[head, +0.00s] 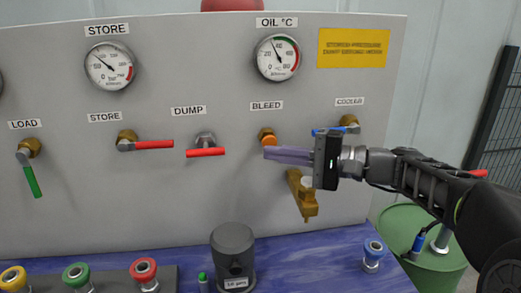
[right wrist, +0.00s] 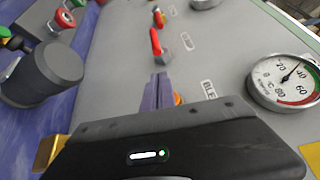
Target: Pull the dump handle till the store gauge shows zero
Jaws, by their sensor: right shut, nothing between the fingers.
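The dump handle (head: 205,152) is a red lever lying roughly level on a grey valve under the DUMP label. It also shows in the right wrist view (right wrist: 155,42), beyond the fingertips. The store gauge (head: 110,66) is a round white dial at upper left; its needle points up and left, and its small figures are hard to read. My right gripper (head: 267,153) is shut and empty, in front of the panel just below the orange bleed knob (head: 267,139). Its fingertips point left, to the right of the dump handle and apart from it. My left gripper is out of view.
The red store handle (head: 154,144) is left of the dump handle; the green load handle (head: 32,180) hangs further left. The oil gauge (head: 278,58) is above the bleed knob. A dark cylinder (head: 233,250) and coloured couplings stand on the blue bench (head: 330,250). A brass fitting (head: 303,200) sits below my gripper.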

